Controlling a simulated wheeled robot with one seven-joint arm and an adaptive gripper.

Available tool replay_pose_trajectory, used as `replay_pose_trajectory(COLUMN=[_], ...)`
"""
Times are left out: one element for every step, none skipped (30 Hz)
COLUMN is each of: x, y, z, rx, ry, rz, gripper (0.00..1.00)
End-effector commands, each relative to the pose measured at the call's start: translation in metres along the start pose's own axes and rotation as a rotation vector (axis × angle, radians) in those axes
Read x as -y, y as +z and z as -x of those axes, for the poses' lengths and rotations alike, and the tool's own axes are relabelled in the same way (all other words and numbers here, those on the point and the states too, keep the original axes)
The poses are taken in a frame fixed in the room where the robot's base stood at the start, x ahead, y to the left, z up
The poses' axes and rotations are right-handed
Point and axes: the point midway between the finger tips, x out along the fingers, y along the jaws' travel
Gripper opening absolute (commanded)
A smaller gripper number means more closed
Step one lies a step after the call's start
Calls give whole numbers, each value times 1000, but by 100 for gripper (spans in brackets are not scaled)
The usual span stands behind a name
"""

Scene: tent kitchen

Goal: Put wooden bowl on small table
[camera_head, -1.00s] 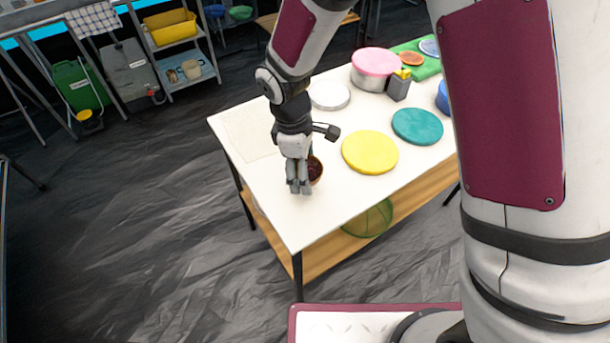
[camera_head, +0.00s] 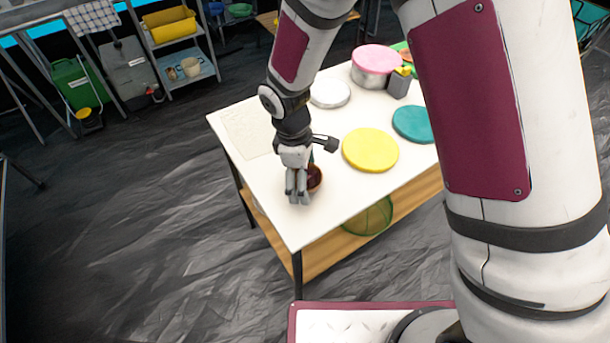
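The wooden bowl (camera_head: 316,178) is a small brown bowl with a dark red inside, at the near left part of the white table (camera_head: 262,200). My gripper (camera_head: 298,198) points down at the bowl's left side and hides part of it. The fingers look close to or touching the bowl's rim. I cannot tell whether they are closed on it, or whether the bowl rests on the tabletop or is held just above it. Which table the task calls small is not clear from this view.
A yellow disc (camera_head: 370,150), a teal disc (camera_head: 414,124), a white round dish (camera_head: 330,93) and a pink-lidded tin (camera_head: 376,66) stand on the table. A green mesh basket (camera_head: 368,216) is on its lower shelf. Shelving (camera_head: 188,72) stands at the back left. The dark floor at left is clear.

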Motion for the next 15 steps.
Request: replay_pose_trajectory(x=[0,0,0,0,0,0,0,0,-1,-1,-1,-1,-1,-1,-1], y=[0,0,0,0,0,0,0,0,0,0,0,0,0,0,0], z=[0,0,0,0,1,3,4,7,12,16,21,28,34,41,49], rx=[0,0,0,0,0,-1,-1,-2,-3,-2,-3,-4,-4,-4,-4], ry=[0,0,0,0,0,1,1,2,3,3,3,4,4,4,4], rz=[0,0,0,0,0,0,0,0,0,0,0,0,0,-1,-2], gripper=[89,89,89,89,89,89,89,89,89,89,89,89,89,89,89])
